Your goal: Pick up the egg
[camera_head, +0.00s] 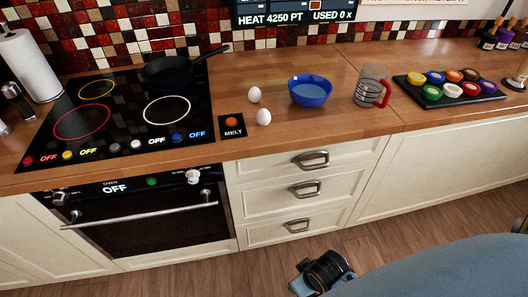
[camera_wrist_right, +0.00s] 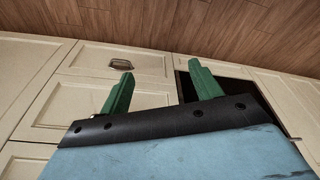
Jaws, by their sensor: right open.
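Two white eggs stand on the wooden counter in the head view, one nearer the front (camera_head: 264,117) and one a little behind it (camera_head: 254,94). Both are between the cooktop and the blue bowl (camera_head: 310,91). In the right wrist view my right gripper (camera_wrist_right: 160,82) is open, its two green fingers apart with nothing between them. It faces the cabinet fronts and floor, away from the eggs. In the head view part of my right arm shows low at the bottom, well below the counter. The eggs are not in the wrist view. My left gripper is not in view.
A black cooktop (camera_head: 118,113) with a dark pan (camera_head: 168,72) is on the left. A small MELT button plate (camera_head: 231,133) lies just left of the front egg. A measuring cup (camera_head: 370,86) and a tray of colored pots (camera_head: 428,98) stand right. The front counter strip is clear.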

